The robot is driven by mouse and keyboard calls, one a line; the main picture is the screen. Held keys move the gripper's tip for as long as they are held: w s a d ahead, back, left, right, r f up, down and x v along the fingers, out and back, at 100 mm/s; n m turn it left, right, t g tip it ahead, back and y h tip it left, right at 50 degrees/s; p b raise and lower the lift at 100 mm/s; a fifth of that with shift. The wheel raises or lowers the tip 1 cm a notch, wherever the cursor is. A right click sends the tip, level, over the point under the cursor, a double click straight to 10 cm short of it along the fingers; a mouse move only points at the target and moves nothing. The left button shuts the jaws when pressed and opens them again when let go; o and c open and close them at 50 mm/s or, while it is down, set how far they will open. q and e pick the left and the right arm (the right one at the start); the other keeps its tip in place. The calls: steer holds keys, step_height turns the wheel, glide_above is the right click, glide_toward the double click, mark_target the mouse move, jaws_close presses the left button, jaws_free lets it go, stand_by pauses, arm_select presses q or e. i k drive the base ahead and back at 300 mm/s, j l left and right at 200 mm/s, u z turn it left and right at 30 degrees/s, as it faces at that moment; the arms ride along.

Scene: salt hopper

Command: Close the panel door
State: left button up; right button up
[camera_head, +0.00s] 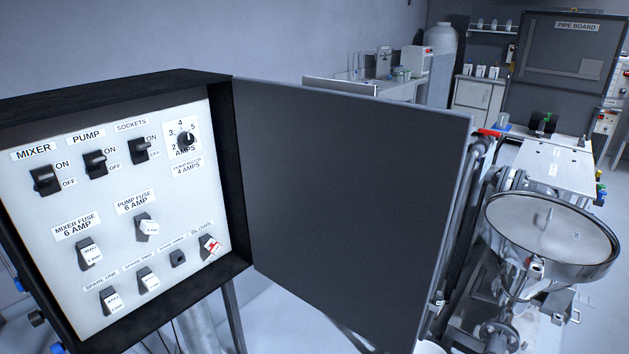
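The panel door (345,200) is a flat dark grey sheet standing wide open in the head view. It is hinged at the right edge of the electrical panel box (243,170) and swings out to the right. The box has a black frame and a white face with switches, fuses and an amps dial, all exposed. Neither of my grippers is in view. The floor behind the door is largely hidden.
A metal hopper (552,240) with a round lid stands right of the door, with pipes and a red-handled valve (490,132) close to the door's free edge. A bench (400,88) and a pipe board (575,60) are farther back.

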mark_target(351, 193)
steer(key=l+u, duration=0.15)
steer(key=u, duration=0.2)
steer(key=l+u, duration=0.1)
steer(key=u, duration=0.3)
steer(key=l+u, duration=0.15)
steer(key=u, duration=0.2)
steer(key=k+l+u, duration=0.2)
steer(key=l, duration=0.25)
steer(key=l+u, duration=0.2)
steer(key=l, duration=0.25)
steer(key=k+l+u, duration=0.2)
steer(key=l, duration=0.25)
steer(key=k+l+u, duration=0.15)
steer(key=l, duration=0.25)
steer(key=k+l+u, duration=0.2)
steer(key=l, duration=0.15)
steer(key=k+l, duration=0.25)
steer(key=l, duration=0.2)
steer(key=k+l, duration=0.25)
steer(key=l, duration=0.15)
steer(key=k+l, duration=0.25)
steer(key=l, duration=0.2)
steer(key=k+l, duration=0.25)
steer(key=l, duration=0.15)
steer(key=k+l+z, duration=0.15)
steer(key=l+z, duration=0.15)
steer(key=l, duration=0.15)
steer(key=i+j, duration=0.3)
steer(key=j, duration=0.2)
steer(key=z, duration=0.05)
